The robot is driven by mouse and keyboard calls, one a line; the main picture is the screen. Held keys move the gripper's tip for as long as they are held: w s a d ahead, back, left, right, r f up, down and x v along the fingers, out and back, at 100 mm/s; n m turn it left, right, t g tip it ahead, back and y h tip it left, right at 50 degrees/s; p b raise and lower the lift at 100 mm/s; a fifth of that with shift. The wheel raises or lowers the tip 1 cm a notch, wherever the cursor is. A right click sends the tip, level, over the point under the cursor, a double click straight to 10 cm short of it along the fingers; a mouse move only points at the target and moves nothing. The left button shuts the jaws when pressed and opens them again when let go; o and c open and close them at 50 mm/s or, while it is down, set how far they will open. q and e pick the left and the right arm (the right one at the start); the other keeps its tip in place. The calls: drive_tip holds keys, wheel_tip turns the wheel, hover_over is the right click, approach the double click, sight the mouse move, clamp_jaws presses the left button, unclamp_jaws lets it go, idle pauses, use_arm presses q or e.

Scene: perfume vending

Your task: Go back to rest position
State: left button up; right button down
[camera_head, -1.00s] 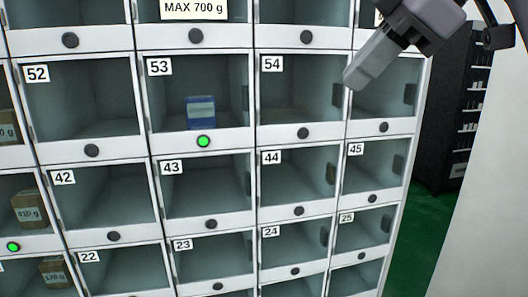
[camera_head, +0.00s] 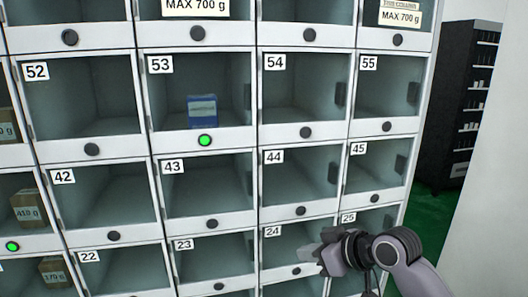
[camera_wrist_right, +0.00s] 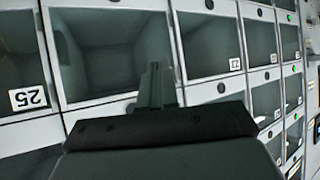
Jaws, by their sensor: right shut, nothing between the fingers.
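My right gripper (camera_head: 312,254) is at the lower right in the head view, in front of the lockers near compartments 24 and 25. Its fingers are shut with nothing between them. In the right wrist view the closed fingers (camera_wrist_right: 156,88) point at the locker wall, which appears upside down. A blue box (camera_head: 202,111) stands inside compartment 53, and the button below it is lit green (camera_head: 205,140). My left gripper is not in view.
The white locker wall (camera_head: 254,147) with numbered compartments fills most of the head view. Brown boxes (camera_head: 29,209) sit in compartments at the left. A black shelf rack (camera_head: 462,105) stands back right on green floor (camera_head: 430,205). A white wall is at the far right.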

drive_tip(key=s+d+f+m+t+h, duration=0.1)
drive_tip(key=s+d+f+m, duration=0.2)
drive_tip(key=f, duration=0.7)
drive_tip(key=s+d+f+m+h, duration=0.1)
drive_tip(key=s+d+f, duration=0.3)
drive_tip(key=s+f, duration=0.4)
drive_tip(key=s+d+f+m+t+h, duration=0.1)
drive_tip(key=s+f, duration=0.7)
drive_tip(key=s, duration=0.8)
drive_tip(key=d+m+h, duration=0.1)
drive_tip(key=d+h, duration=0.1)
drive_tip(key=shift+d+t+h, duration=0.3)
drive_tip(key=shift+d, duration=0.1)
